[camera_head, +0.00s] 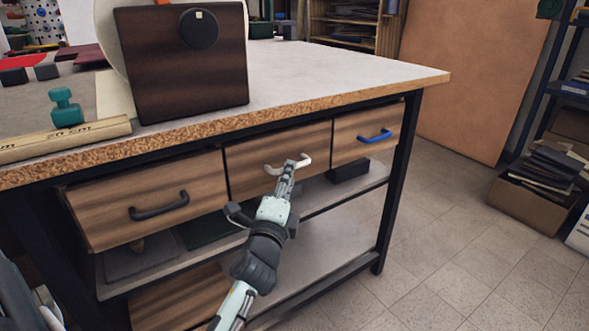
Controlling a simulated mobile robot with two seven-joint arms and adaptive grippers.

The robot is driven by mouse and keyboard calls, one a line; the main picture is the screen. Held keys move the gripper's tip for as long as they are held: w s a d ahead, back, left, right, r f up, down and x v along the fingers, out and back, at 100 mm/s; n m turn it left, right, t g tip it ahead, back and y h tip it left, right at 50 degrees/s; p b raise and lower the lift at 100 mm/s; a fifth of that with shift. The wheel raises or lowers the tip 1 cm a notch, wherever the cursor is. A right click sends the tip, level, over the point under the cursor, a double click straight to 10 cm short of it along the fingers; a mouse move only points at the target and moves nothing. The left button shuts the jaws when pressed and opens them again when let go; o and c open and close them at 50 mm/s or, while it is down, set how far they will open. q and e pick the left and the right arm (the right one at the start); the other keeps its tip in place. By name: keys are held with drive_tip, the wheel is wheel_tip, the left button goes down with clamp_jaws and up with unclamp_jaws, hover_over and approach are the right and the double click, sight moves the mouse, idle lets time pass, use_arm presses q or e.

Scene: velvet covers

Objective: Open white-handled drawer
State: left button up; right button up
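The drawer with the white handle (306,160) is the middle one of three wooden drawers under the worktop. Its front (248,165) looks shut, about flush with the frame. My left gripper (289,166) reaches up from below, with its fingertips at the middle of the white handle. The fingers are seen nearly edge-on and cover the handle's middle, so I cannot tell whether they are open or closed around it. My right gripper is not in view.
The left drawer has a black handle (158,206) and seems to stick out slightly. The right drawer has a blue handle (374,136). A lower shelf (325,212) runs below. A dark wooden box (185,75) stands on the worktop (320,70).

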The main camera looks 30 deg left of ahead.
use_arm(q)
drive_tip(key=shift+x, duration=1.55)
drive_tip(key=shift+c, duration=0.5)
clamp_jaws()
